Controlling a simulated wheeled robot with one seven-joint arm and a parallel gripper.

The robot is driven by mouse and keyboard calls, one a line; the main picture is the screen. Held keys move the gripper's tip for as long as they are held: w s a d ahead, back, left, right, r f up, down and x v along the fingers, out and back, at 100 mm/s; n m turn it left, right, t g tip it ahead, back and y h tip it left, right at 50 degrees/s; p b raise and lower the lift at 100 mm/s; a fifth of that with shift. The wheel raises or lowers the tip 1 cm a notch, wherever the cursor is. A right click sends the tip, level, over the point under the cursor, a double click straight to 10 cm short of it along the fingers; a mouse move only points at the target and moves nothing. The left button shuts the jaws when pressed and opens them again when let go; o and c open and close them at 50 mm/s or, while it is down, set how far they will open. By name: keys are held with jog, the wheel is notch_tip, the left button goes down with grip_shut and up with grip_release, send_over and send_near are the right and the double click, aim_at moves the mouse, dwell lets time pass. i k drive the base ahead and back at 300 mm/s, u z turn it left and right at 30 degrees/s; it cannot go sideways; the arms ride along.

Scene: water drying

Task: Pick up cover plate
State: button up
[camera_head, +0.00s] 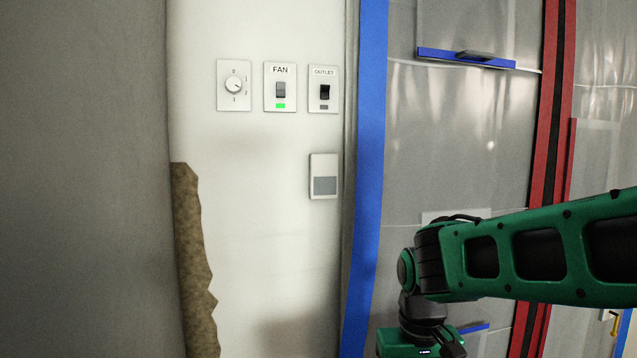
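No loose cover plate stands out in view. A white plate with a grey lower panel (323,176) is on the white wall, below the OUTLET switch plate (323,89); I cannot tell whether it is the cover plate. My green and black arm reaches in from the right, and its wrist bends down at the bottom edge, to the right of the wall plates and well apart from them. My gripper's fingers are outside the picture, so whether they hold anything is hidden.
A dial plate (234,85) and a FAN switch plate with a green light (280,87) are on the same wall. Blue tape (370,150) edges plastic sheeting (455,130) on the right. Torn brown material (190,260) shows at lower left.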

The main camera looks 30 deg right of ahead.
aim_at(324, 169)
jog(key=z, duration=0.45)
jog(key=k, duration=1.35)
jog(key=u, duration=0.35)
jog(key=i, duration=1)
jog(key=z, duration=0.05)
